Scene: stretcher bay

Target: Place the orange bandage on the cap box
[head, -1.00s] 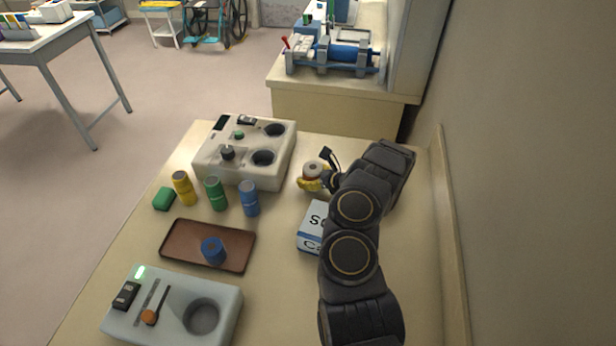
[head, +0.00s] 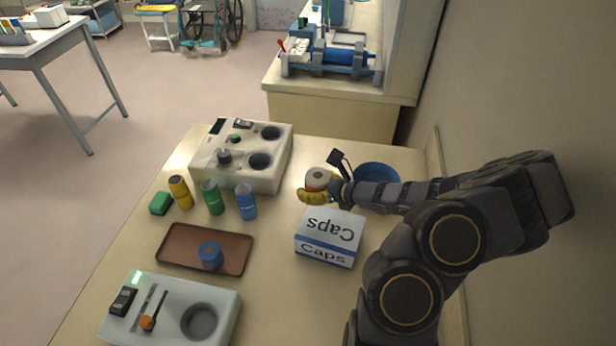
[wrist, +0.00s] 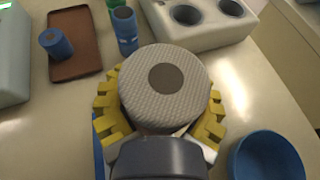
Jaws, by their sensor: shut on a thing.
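My gripper (head: 312,192) has yellow fingers closed around the sides of a bandage roll (head: 318,176). The roll has a pale woven top, a dark round core and what looks like a reddish-orange side. In the wrist view the roll (wrist: 165,88) sits upright between the yellow fingers (wrist: 160,115), which hide most of its side. The cap box (head: 328,238), white and blue with "Caps" on it, stands on the table just in front of my gripper in the head view. The roll is beyond the box's far edge, not over its top.
A blue bowl (head: 378,172) stands right of my gripper, partly behind my arm. A white device with round wells (head: 243,160) is at the back left. Blue, green and yellow cylinders, a brown tray (head: 178,254) holding a blue roll (head: 210,255), and a grey device (head: 226,304) are left.

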